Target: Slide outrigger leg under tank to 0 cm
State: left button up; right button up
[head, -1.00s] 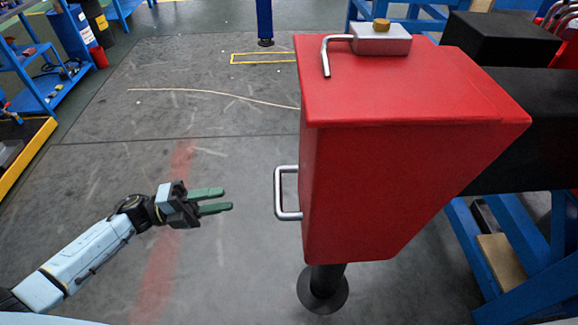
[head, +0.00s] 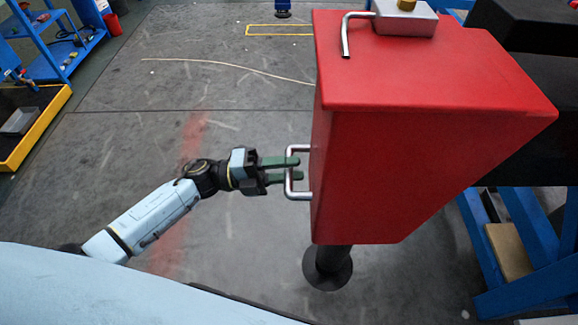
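The red tank (head: 420,150) fills the right half of the head view, with a black leg and round foot (head: 328,268) under it on the floor. A silver U-shaped handle (head: 290,185) sticks out from the tank's left side. My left gripper (head: 283,170) is at this handle, its two green fingers apart, reaching to the handle's bar. I cannot tell whether they touch it. A grey block with a brass cap and a bent silver lever (head: 346,35) sits on the tank's top. My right gripper is out of view.
Black beams (head: 520,110) and a blue stand (head: 530,225) are behind and right of the tank. A blue shelf (head: 50,45) and a yellow-edged tray (head: 35,125) stand at the left. The grey floor between is clear.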

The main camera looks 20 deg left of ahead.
pick_arm(q)
jog(key=shift+d, duration=0.15)
jog(key=shift+c, duration=0.2)
grip_shut()
jog(key=shift+d, duration=0.1)
